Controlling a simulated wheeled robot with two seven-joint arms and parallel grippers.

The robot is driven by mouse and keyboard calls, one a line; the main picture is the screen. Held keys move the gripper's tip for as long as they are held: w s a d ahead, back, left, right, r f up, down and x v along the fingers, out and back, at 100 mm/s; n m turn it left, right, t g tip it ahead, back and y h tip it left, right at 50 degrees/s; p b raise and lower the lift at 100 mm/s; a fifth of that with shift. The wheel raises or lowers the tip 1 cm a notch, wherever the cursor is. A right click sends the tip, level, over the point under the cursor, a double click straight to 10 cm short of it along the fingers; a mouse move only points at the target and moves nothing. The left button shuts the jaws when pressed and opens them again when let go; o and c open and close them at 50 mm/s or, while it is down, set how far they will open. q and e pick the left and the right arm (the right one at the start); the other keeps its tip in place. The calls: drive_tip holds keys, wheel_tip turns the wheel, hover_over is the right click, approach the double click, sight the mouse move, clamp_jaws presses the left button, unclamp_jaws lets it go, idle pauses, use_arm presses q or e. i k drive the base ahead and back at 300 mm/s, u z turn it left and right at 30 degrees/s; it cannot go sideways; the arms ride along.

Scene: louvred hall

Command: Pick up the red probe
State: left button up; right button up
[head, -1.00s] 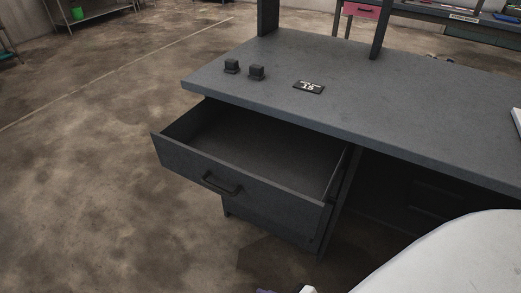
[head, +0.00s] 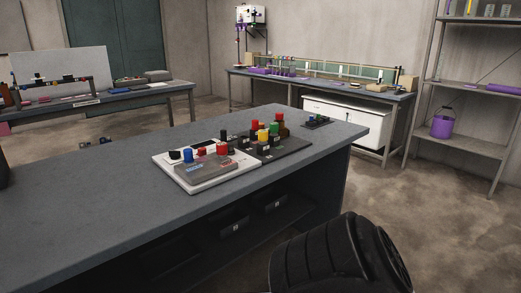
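I cannot make out a probe for certain. Small red pieces show on the near table: a red cylinder (head: 222,147) on the white board (head: 177,172), and a red-topped piece (head: 274,117) among yellow, green and black ones on the black board (head: 290,143) beside it. The white board also bears a grey device (head: 205,170) with a blue knob and a black knob. A large dark rounded part of my own body fills the bottom right, but no fingers of either gripper show.
The near grey table (head: 100,195) is mostly bare at its left. A long bench (head: 320,83) with purple items stands at the back, above a white cabinet (head: 345,122). A metal shelf (head: 470,88) holding a purple bucket (head: 441,127) is at right. Open floor lies between.

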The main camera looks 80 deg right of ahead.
sight(221, 148)
drive_tip(key=z, duration=2.3)
drive_tip(key=i, duration=0.1)
drive_tip(key=u, duration=0.05)
